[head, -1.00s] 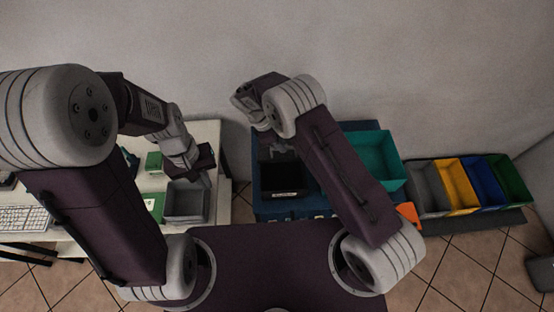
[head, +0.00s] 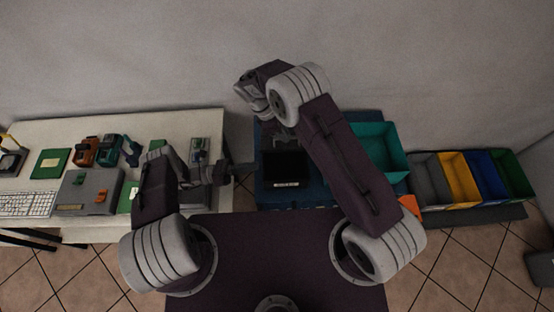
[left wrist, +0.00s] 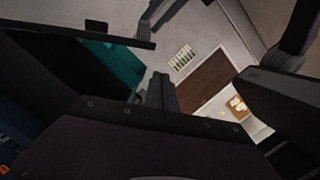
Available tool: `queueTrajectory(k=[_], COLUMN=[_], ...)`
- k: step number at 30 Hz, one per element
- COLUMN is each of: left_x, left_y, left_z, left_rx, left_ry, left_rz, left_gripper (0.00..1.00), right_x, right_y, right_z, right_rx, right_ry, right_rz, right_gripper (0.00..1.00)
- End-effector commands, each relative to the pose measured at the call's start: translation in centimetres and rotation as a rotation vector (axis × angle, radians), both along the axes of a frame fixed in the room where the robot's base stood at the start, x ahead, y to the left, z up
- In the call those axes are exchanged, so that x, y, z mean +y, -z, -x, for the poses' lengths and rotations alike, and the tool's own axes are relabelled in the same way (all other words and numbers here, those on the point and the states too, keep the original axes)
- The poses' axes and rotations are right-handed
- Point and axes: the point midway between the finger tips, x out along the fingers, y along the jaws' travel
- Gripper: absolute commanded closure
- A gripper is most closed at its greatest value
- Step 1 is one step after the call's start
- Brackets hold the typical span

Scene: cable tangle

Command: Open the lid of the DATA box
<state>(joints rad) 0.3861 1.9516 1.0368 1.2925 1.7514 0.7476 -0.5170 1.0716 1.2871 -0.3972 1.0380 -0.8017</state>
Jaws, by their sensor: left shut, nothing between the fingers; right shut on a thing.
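The black box (head: 286,166) with a pale label on its front stands on the blue bench; the label is too small to read, but this looks like the DATA box. My right gripper (head: 286,138) is shut at the back edge of this box, apparently on its lid; the lid is mostly hidden by my right arm. My left gripper (head: 240,169) is shut and empty, left of the box and apart from it. In the left wrist view its dark fingers (left wrist: 161,92) are together.
A teal bin (head: 374,138) stands right of the box, partly behind my right arm. Grey, yellow, blue and green bins (head: 455,178) stand further right. The white table (head: 92,122) at left holds a keyboard, a grey case and several small devices.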

Motion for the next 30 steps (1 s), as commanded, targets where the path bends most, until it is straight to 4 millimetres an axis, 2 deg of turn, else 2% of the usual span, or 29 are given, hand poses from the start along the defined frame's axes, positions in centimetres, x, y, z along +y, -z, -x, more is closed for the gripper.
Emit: queueTrajectory(k=[1,8,11,22,26,30], left_x=[0.1,0.3,-0.3,-7.0,-8.6,-9.3], left_y=[0.5,0.7,0.6,-0.8,-1.2,-1.3], left_z=[0.1,0.1,0.1,-0.8,-1.1,-1.2], left_rx=[0.015,0.033,0.033,0.033,0.032,0.032], left_ry=[-0.024,-0.056,-0.052,-0.050,-0.051,-0.053], left_rz=[0.028,0.071,0.069,0.068,0.067,0.067], left_gripper=[1.00,1.00,1.00,1.00,1.00,1.00], right_x=[0.1,0.1,0.1,0.1,0.1,0.1], right_y=[0.3,0.3,0.3,0.3,0.4,0.4], right_z=[-0.7,-0.7,-0.7,-0.7,-0.7,-0.7], right_rx=[-0.020,-0.020,-0.020,-0.020,-0.019,-0.019], right_ry=[-0.007,-0.007,-0.007,-0.007,-0.008,-0.008], right_rz=[-0.010,-0.011,-0.011,-0.010,-0.010,-0.010], right_gripper=[1.00,1.00,1.00,1.00,1.00,1.00])
